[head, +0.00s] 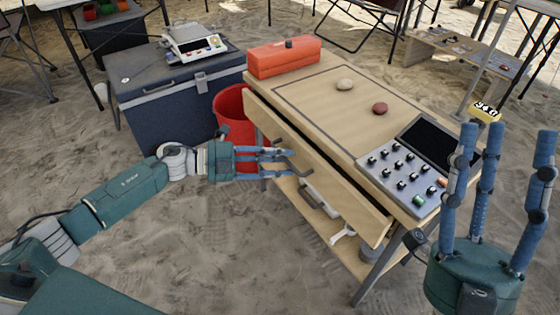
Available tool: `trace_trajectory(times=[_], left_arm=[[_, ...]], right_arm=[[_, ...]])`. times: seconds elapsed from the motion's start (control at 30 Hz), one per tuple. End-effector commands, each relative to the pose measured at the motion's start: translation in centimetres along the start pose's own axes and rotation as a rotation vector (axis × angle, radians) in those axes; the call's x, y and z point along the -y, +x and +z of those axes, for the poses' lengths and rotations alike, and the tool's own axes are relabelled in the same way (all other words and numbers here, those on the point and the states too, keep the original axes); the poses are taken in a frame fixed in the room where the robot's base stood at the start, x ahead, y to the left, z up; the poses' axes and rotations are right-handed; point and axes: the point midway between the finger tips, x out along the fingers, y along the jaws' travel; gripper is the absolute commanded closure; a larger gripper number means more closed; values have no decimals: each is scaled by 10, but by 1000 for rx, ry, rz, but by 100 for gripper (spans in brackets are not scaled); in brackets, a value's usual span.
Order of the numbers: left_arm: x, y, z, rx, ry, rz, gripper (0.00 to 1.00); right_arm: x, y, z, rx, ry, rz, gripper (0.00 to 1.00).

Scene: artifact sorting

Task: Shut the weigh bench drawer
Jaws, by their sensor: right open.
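The weigh bench (330,110) is a pale wooden table at centre right. Its drawer (345,200) stands partly open on the side facing me, with a dark gap behind its front panel. A grey bar handle (302,170) sits on the drawer front. My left gripper (288,160) reaches in from the left, its fingers pointing right at the handle; I cannot tell whether they touch or grip it. My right gripper (505,135) is open and empty, fingers up, in front of the bench's right end. The drawer's inside is mostly hidden.
On the bench are an orange case (283,62), two stones (345,85) (380,108) and a control panel (402,175). A red bucket (232,110) stands behind my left gripper. A dark cool box (160,105) carries a scale (194,42). Sandy floor in front is clear.

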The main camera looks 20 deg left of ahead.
Motion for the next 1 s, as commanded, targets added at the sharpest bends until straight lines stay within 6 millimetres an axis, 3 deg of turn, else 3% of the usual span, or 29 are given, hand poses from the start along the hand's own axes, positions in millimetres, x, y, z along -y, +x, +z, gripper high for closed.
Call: trace_trajectory(times=[0.03, 0.13, 0.17, 0.37, 0.7, 0.97, 1.0], left_arm=[[0, 0, 0, 0, 0, 0, 79], [0, 0, 0, 0, 0, 0, 99], [0, 0, 0, 0, 0, 0, 100], [0, 1, 0, 0, 0, 0, 100], [9, 40, 17, 1, 1, -1, 100], [10, 40, 17, 3, 0, -2, 100], [10, 40, 17, 4, 0, -2, 79]], right_arm=[[0, 0, 0, 0, 0, 0, 52], [0, 0, 0, 1, 0, 0, 52], [0, 0, 0, 1, 0, 0, 52], [0, 0, 0, 1, 0, 0, 52], [0, 0, -1, -6, 0, 0, 52], [0, 0, -2, -9, 1, 0, 52], [0, 0, -2, -9, 1, 0, 52]])
